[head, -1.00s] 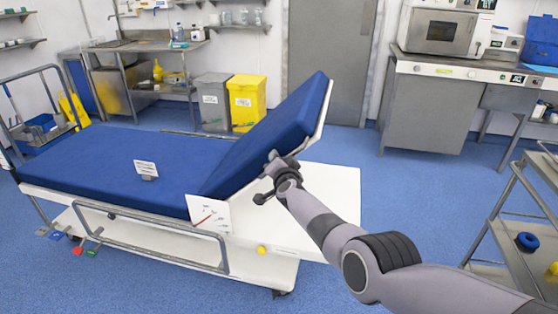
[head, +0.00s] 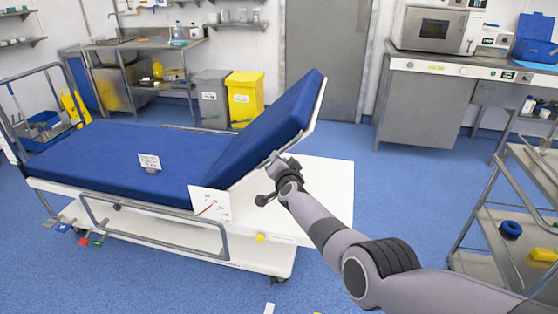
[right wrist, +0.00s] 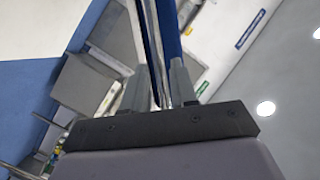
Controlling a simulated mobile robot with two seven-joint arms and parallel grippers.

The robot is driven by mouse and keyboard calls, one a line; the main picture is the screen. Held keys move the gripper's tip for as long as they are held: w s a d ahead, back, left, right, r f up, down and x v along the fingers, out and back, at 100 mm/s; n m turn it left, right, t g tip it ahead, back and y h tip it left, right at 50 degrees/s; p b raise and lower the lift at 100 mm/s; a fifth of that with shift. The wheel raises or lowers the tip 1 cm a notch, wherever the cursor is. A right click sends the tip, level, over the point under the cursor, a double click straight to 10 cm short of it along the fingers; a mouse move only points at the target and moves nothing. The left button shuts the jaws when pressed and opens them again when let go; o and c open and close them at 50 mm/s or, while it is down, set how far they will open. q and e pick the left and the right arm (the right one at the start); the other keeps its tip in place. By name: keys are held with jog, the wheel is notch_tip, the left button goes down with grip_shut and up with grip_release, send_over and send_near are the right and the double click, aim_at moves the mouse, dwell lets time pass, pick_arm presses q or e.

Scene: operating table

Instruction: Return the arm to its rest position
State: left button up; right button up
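My right gripper (head: 270,180) is beside the raised backrest (head: 265,130) of the blue bed, near its lower side edge, in the head view. In the right wrist view its two fingers (right wrist: 158,92) stand apart. A narrow blue and silvery edge (right wrist: 166,45), apparently of the backrest, runs up between them. I cannot tell whether the fingers touch it. My right arm reaches in from the lower right, stretched out. My left gripper is not in view.
The bed's flat mattress (head: 110,160) lies to the left, with a small white card (head: 149,162) on it. A metal trolley (head: 485,240) stands at the right. A yellow bin (head: 245,98) and a grey bin (head: 212,98) are behind the bed. Blue floor is clear between bed and trolley.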

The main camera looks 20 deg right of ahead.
jog(key=shift+d+f, duration=0.1)
jog(key=shift+f, duration=0.05)
jog(key=s+d+f+n+g+y, duration=0.25)
jog(key=s+f+n, duration=0.45)
jog(key=s+f, duration=1.05)
jog(key=s+a+n+g+y, duration=0.1)
jog(key=s+a+n, duration=0.1)
jog(key=s, duration=1.2)
jog(key=s+a+n+g+y, duration=0.1)
jog(key=s+a+n+g, duration=0.1)
jog(key=s, duration=1.2)
jog(key=shift+a+n, duration=0.75)
jog(key=shift+n, duration=0.15)
